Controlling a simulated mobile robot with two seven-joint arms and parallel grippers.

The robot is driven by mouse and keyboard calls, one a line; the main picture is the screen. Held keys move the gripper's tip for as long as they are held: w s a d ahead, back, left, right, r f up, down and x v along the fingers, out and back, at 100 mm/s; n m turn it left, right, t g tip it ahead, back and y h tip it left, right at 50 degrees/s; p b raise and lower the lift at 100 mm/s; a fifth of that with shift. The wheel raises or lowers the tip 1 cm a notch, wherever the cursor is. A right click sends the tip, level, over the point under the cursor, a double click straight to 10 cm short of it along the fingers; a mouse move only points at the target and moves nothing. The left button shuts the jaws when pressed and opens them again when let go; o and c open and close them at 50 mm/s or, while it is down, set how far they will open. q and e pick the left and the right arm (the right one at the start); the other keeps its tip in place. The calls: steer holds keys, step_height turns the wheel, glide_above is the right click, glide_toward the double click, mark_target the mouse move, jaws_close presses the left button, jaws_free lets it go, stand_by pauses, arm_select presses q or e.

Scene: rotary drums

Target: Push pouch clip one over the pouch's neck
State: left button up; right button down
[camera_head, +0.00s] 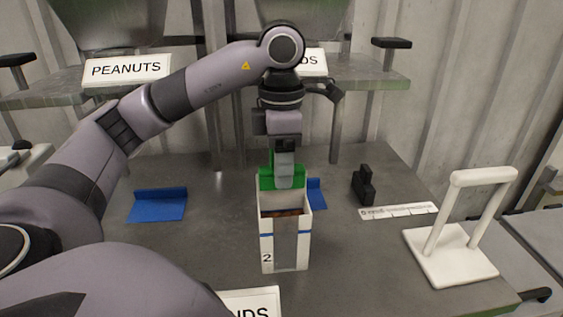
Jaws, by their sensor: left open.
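My left gripper (284,184) points straight down over the back rim of an upright white container marked 2 (268,245). It is open, and its fingers overlap a green piece (266,181) at that rim. The green piece may be a clip, but I cannot tell which one. I cannot tell whether the fingers touch it. The container has a clear front strip, a thin blue line and brown contents (287,213) inside. No pouch neck can be made out clearly; the gripper and green piece cover that area. My right gripper is not in view.
A blue angled holder (158,204) lies left, and another blue piece (316,193) shows behind the container. A black block (363,186), a white printed strip (398,211) and a white stand with a handle (450,262) are right. A PEANUTS sign (126,68) hangs behind.

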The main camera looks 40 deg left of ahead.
arm_select(q)
step_height(320, 180, up, 7)
steer(key=p, duration=0.3)
stand_by(0.5)
